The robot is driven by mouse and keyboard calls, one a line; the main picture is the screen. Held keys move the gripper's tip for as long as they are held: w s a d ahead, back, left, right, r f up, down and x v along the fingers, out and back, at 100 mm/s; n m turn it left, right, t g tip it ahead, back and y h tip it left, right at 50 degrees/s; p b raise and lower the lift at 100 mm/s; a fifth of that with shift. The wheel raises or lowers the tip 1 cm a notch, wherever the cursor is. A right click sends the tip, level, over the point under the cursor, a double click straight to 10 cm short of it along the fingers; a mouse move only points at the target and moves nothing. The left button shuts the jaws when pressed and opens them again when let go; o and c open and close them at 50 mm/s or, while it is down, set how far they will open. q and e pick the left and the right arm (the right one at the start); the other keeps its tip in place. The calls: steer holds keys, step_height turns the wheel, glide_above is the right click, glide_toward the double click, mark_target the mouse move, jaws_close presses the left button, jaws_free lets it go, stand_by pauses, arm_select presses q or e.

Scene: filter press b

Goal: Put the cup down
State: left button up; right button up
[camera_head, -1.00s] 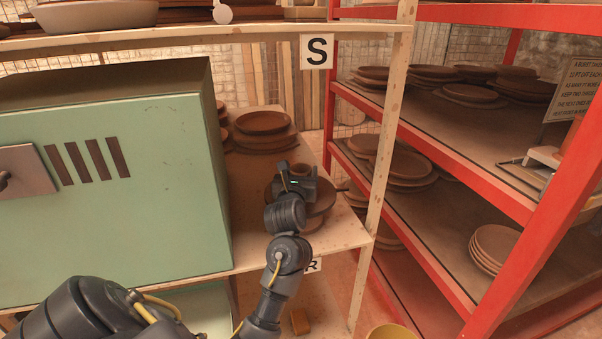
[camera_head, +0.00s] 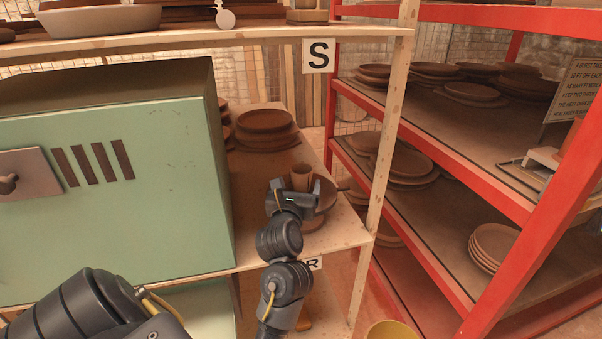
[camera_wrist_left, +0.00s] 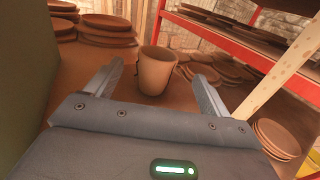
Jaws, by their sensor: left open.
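The cup (camera_head: 302,176) is a plain brown clay cup, and it stands upright on the wooden shelf board (camera_head: 343,232) to the right of the green cabinet. It also shows in the left wrist view (camera_wrist_left: 156,70), just past my fingertips. My left gripper (camera_head: 297,190) is open, with one finger to each side in front of the cup and nothing held between them. In the head view the fingers hide the cup's lower part. My right gripper is not in view.
The green cabinet (camera_head: 120,170) stands close on the left. A wooden post (camera_head: 380,150) rises close on the right. Stacked brown plates (camera_head: 266,128) lie behind the cup, and a round dish (camera_head: 326,196) is beside it. A red rack (camera_head: 440,165) stands farther right.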

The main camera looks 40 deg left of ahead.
arm_select(q)
steer(key=shift+v, duration=2.4)
